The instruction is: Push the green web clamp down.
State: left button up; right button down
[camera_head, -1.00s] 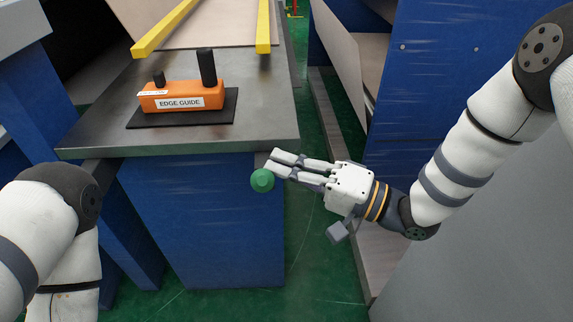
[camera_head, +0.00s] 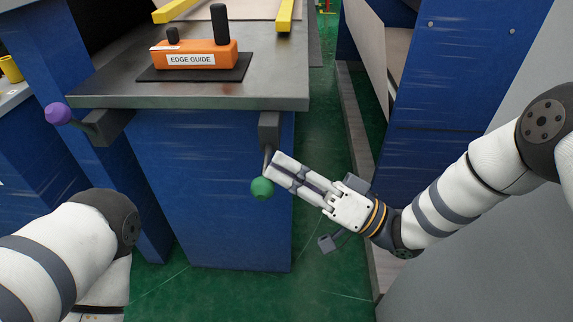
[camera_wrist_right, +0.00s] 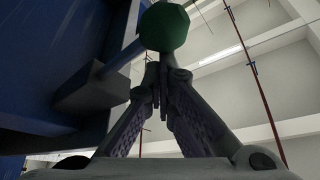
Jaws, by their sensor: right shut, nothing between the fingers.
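The green web clamp's round green knob (camera_head: 262,188) hangs well below the metal tabletop, on a thin lever under a grey bracket (camera_head: 269,130) at the blue cabinet's right front corner. My right gripper (camera_head: 275,164) is shut and empty. Its fingertips are at the lever, just above the knob, and hide part of the lever. In the right wrist view the green knob (camera_wrist_right: 164,26) shows just beyond the closed fingertips (camera_wrist_right: 160,72); I cannot tell whether they touch. My left arm shows at the left, with its gripper out of view.
A purple knob (camera_head: 57,113) sits on another bracket at the left. An orange edge guide (camera_head: 194,54) stands on a black mat on the metal tabletop (camera_head: 200,93). Blue cabinets stand on both sides. Green floor (camera_head: 325,215) is open between them.

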pick_arm(q)
jog(key=shift+s+f, duration=0.2)
jog(key=shift+f, duration=0.05)
pick_arm(e)
jog(key=shift+s+f, duration=0.1)
jog(key=shift+f, duration=0.55)
notch_tip(320, 180, up, 10)
dwell(0.4)
pick_arm(q)
jog(key=shift+s, duration=0.15)
pick_arm(e)
jog(key=shift+f, duration=0.1)
